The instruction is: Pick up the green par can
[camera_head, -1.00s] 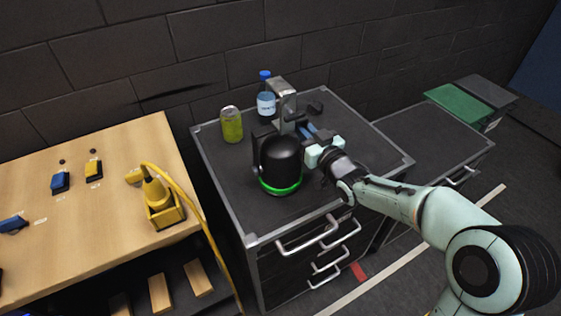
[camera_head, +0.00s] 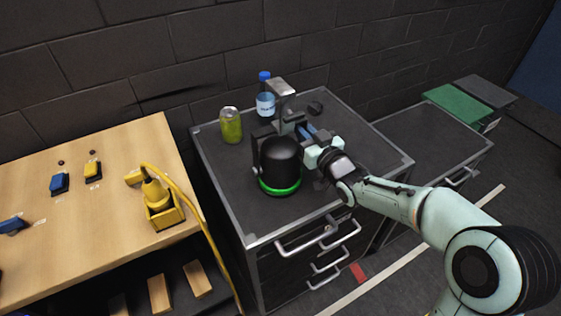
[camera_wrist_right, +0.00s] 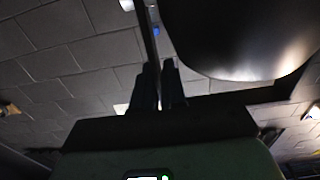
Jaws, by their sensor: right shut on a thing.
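The green par can (camera_head: 281,160) is a black, rounded stage light with a glowing green ring at its base, on the dark cabinet top. Its dark bracket stands beside the body, and a grey metal clamp (camera_head: 281,88) shows behind it. My right gripper (camera_head: 297,128) is at the far right side of the can. In the right wrist view its two fingers (camera_wrist_right: 159,88) are shut on a thin dark bar, which looks like the bracket. The can's body (camera_wrist_right: 240,35) fills the upper right there. My left gripper is not in view.
A yellow-green drink can (camera_head: 231,126) and a blue-capped bottle (camera_head: 265,103) stand behind the par can on the cabinet (camera_head: 228,185). The wooden table (camera_head: 95,225) at left carries a yellow device (camera_head: 160,205) with a cable. A brick wall rises behind.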

